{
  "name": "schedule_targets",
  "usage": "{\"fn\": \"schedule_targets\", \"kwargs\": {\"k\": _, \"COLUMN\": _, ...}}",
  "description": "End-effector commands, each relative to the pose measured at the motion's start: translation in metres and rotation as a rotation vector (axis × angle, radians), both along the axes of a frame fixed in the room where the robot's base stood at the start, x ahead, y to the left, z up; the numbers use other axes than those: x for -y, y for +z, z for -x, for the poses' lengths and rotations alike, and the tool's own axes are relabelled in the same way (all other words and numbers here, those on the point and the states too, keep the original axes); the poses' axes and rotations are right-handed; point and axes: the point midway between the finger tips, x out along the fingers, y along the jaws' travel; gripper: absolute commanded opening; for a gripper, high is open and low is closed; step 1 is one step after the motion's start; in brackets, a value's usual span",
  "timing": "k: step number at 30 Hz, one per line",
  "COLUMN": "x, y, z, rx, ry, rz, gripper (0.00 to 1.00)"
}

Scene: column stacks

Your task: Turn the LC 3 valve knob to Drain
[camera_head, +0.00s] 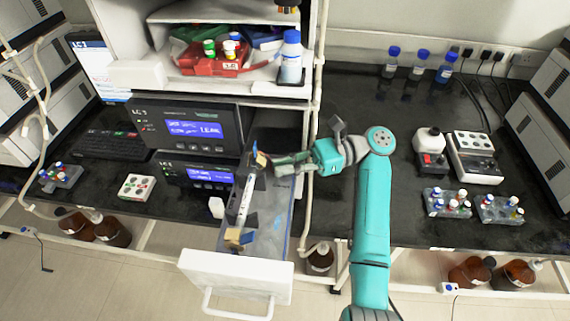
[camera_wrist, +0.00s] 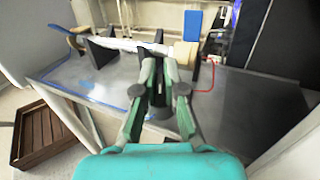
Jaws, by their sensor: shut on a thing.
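A pale column (camera_head: 244,196) lies on dark holders in the open drawer (camera_head: 212,263); in the wrist view the column (camera_wrist: 125,45) runs across the top. At its far end is a tan valve body (camera_wrist: 186,54) with a blue lever (camera_wrist: 191,24) standing up from it. The other end has a tan and blue piece (camera_head: 240,238). My gripper (camera_head: 271,166) reaches into the drawer from the right, at the far end. In the wrist view my gripper (camera_wrist: 161,66) has its fingers closed beside the tan valve body. The part held is hidden between the fingers; the valve's marking is unreadable.
Stacked instruments with blue screens (camera_head: 196,130) stand left of the drawer. A shelf above holds a red tray (camera_head: 215,66) and a bottle (camera_head: 291,60). A pale post (camera_head: 311,130) rises close to my gripper. A red wire (camera_wrist: 213,75) hangs beside the valve.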

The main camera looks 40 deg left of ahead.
Motion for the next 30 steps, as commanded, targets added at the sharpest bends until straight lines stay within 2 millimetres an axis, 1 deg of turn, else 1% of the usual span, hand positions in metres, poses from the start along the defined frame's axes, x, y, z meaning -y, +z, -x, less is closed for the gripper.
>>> {"fn": "schedule_targets", "kwargs": {"k": 10, "x": 0.000, "y": -0.002, "z": 0.000, "rx": -0.001, "ry": 0.003, "rz": 0.003, "gripper": 0.00}}
{"fn": "schedule_targets", "kwargs": {"k": 11, "x": 0.000, "y": -0.002, "z": 0.000, "rx": -0.001, "ry": 0.003, "rz": 0.003, "gripper": 0.14}}
{"fn": "schedule_targets", "kwargs": {"k": 12, "x": 0.000, "y": -0.002, "z": 0.000, "rx": -0.001, "ry": 0.003, "rz": 0.003, "gripper": 0.24}}
{"fn": "schedule_targets", "kwargs": {"k": 13, "x": 0.000, "y": -0.002, "z": 0.000, "rx": -0.001, "ry": 0.002, "rz": 0.003, "gripper": 0.31}}
{"fn": "schedule_targets", "kwargs": {"k": 14, "x": 0.000, "y": -0.002, "z": 0.000, "rx": -0.001, "ry": 0.002, "rz": 0.003, "gripper": 0.34}}
{"fn": "schedule_targets", "kwargs": {"k": 24, "x": 0.000, "y": 0.002, "z": 0.000, "rx": 0.001, "ry": 0.002, "rz": 0.001, "gripper": 0.34}}
{"fn": "schedule_targets", "kwargs": {"k": 26, "x": 0.000, "y": 0.007, "z": 0.000, "rx": 0.002, "ry": 0.001, "rz": -0.001, "gripper": 0.34}}
{"fn": "schedule_targets", "kwargs": {"k": 30, "x": 0.000, "y": 0.027, "z": 0.000, "rx": 0.004, "ry": 0.002, "rz": -0.002, "gripper": 0.34}}
